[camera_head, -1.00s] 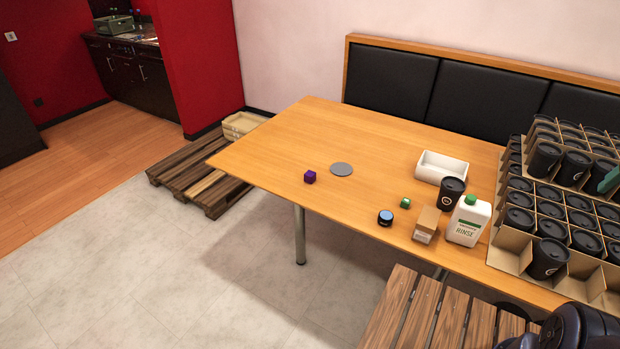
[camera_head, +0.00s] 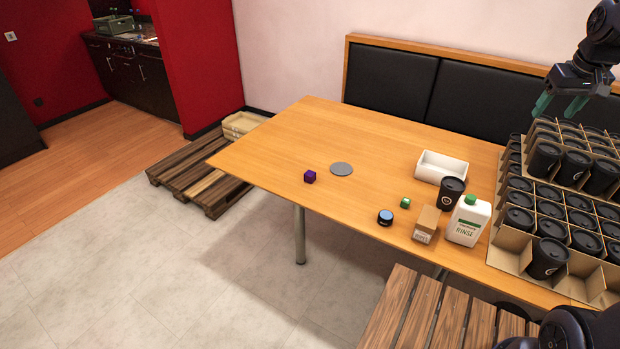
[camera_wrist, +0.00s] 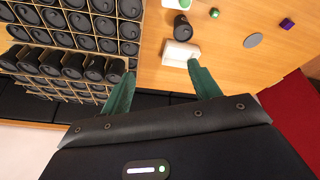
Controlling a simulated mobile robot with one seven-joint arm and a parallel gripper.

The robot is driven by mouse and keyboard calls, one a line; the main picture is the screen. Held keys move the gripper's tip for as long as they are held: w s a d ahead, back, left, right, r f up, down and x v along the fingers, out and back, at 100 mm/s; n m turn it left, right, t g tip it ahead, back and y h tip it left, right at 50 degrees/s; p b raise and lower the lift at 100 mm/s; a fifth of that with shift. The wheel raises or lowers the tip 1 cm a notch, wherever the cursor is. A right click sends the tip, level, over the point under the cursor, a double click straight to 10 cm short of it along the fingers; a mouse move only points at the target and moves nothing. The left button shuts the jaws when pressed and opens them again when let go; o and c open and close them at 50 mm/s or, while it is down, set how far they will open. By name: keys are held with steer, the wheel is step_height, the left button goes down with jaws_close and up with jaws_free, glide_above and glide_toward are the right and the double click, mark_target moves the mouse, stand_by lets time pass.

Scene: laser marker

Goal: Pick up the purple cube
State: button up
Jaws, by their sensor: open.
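The purple cube (camera_head: 310,177) sits on the wooden table (camera_head: 270,150), left of a grey disc (camera_head: 342,169) and near the table's front edge. It also shows in the wrist view (camera_wrist: 287,24) at the upper right. My gripper (camera_head: 559,108) has green fingers and is raised above the cup crates at the upper right, far from the cube. In the wrist view its fingers (camera_wrist: 160,92) are spread apart with nothing between them.
Crates of black cups (camera_head: 545,222) fill the table's right end. A white tray (camera_head: 441,168), a black cup (camera_head: 450,193), a rinse bottle (camera_head: 468,221), a small box (camera_head: 427,225), a blue-topped jar (camera_head: 385,217) and a green cube (camera_head: 405,203) stand right of centre. The table's left part is clear.

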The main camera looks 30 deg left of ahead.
steer(key=w+a+f+n+g, duration=0.1)
steer(key=w+a+f+n, duration=0.1)
steer(key=w+a, duration=0.45)
steer(key=w+a+f+n, duration=0.2)
steer(key=w+a, duration=0.2)
steer(key=a, duration=0.6)
steer(key=w+a+f+n+g, duration=0.15)
steer(key=a+f, duration=0.25)
steer(key=a, duration=0.6)
steer(key=w+a+f+n+t, duration=0.15)
steer(key=a+f, duration=0.25)
steer(key=a, duration=0.5)
steer(key=n+g+y, duration=0.1)
steer(key=n+g, duration=0.2)
steer(key=n, duration=0.3)
glide_above(310, 173)
steer(key=f, duration=2.7)
steer(key=shift+w+d+f, duration=0.2)
steer(key=shift+d+f, duration=0.05)
steer(key=shift+d, duration=0.1)
steer(key=f, duration=0.5)
steer(key=shift+a, duration=0.3)
steer(key=shift+s+a+f, duration=0.1)
steer(key=shift+s+f, duration=0.05)
steer(key=shift+f, duration=2.5)
steer(key=c, duration=1.2)
steer(key=shift+o, duration=0.2)
